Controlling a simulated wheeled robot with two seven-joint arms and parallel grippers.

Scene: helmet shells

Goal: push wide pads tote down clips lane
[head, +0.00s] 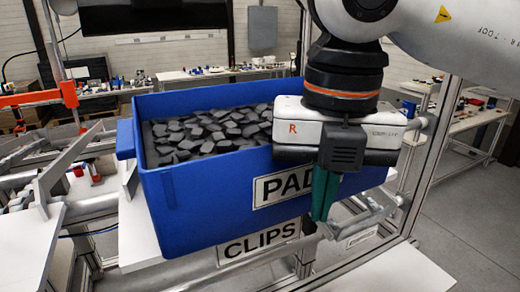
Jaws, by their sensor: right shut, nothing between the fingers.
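The wide blue pads tote (190,205) is full of dark grey pads (205,130) and fills the middle of the head view. Its front label (275,188) begins with "PAD"; the rest is hidden behind my right gripper. The tote stands over the lane whose sign reads "CLIPS" (258,243). My right gripper (320,217) is shut and empty, its green fingers pointing down in front of the tote's near wall at the right. I cannot tell whether it touches the wall. My left gripper is not in view.
A metal frame post (436,150) rises just right of my right arm. Rails and a grey lane guide (62,165) lie left of the tote. Workbenches (220,75) with small parts stand behind. Open grey floor lies at the right.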

